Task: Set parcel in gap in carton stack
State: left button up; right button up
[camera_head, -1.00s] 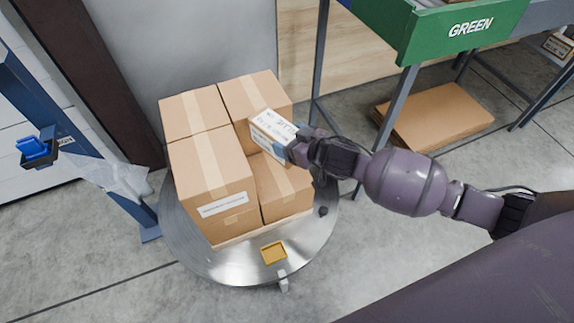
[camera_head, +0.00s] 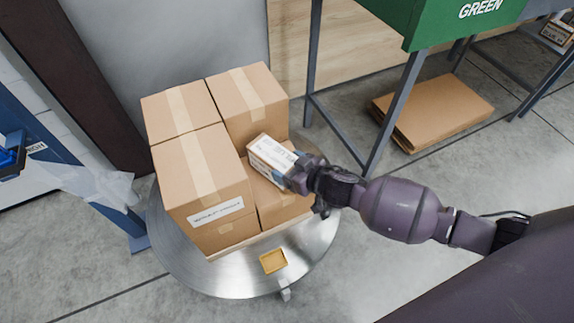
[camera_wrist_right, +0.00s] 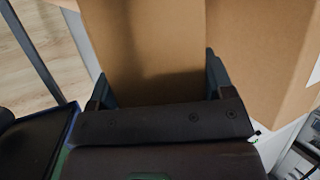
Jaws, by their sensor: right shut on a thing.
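The parcel is over the low front-right carton (camera_head: 280,206), in the recess of the carton stack (camera_head: 200,180). Taller cartons stand left of and behind this recess. Whether the parcel touches any carton cannot be told. In the right wrist view, the gripper's fingers (camera_wrist_right: 158,85) stand either side of a brown cardboard face. My left gripper is not in view.
A green tote (camera_head: 430,22) on a grey-legged stand is at upper right. Flat cardboard (camera_head: 435,110) lies on the floor. A blue post (camera_head: 75,185) stands left.

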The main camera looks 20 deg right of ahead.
jog(key=shift+w+r, duration=0.15)
jog(key=shift+r, duration=0.1)
jog(key=shift+f, duration=0.2)
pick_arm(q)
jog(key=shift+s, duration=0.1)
pick_arm(e)
jog(key=o, duration=1.4)
jog(key=shift+f, duration=0.15)
jog(key=shift+r, duration=0.3)
jog(key=shift+s+d+r, duration=0.1)
jog(key=shift+s+d, duration=0.1)
jog(key=shift+s, duration=0.2)
pick_arm(q)
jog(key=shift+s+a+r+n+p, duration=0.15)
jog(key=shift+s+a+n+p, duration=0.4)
jog(key=shift+p, duration=1.25)
pick_arm(e)
jog(key=v, duration=1.1)
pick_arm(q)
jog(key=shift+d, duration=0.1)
pick_arm(e)
jog(key=shift+s, duration=0.15)
